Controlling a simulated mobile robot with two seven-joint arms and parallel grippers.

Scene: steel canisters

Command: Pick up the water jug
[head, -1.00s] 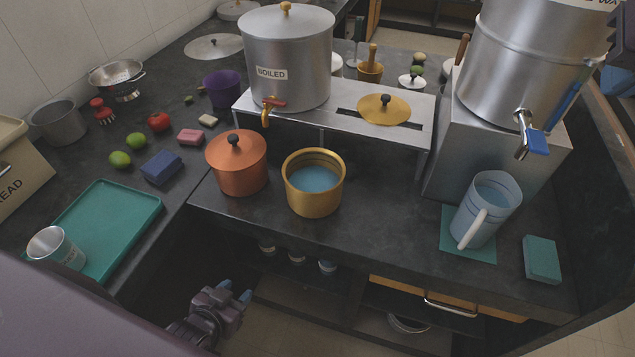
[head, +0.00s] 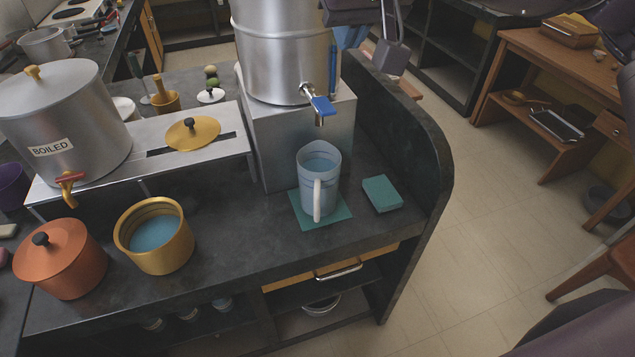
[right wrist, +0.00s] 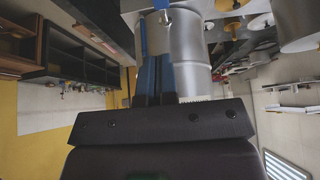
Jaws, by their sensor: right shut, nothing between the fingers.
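The water jug (head: 307,188), pale blue with a light handle facing me, stands upright on a teal mat (head: 334,213) below the blue-levered tap (head: 321,107) of the large steel canister (head: 275,55). Blue liquid shows inside it. My right gripper (head: 352,37) is at the top of the head view, beside the canister, above and apart from the jug. Its blue fingers (right wrist: 153,80) are closed and empty in the right wrist view, with the canister behind them. My left gripper is out of view.
A teal block (head: 382,194) lies right of the jug, near the counter's raised curved end panel (head: 425,150). A gold pot (head: 180,245) of blue liquid and a lidded copper pot (head: 65,265) stand left. The counter between gold pot and jug is clear.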

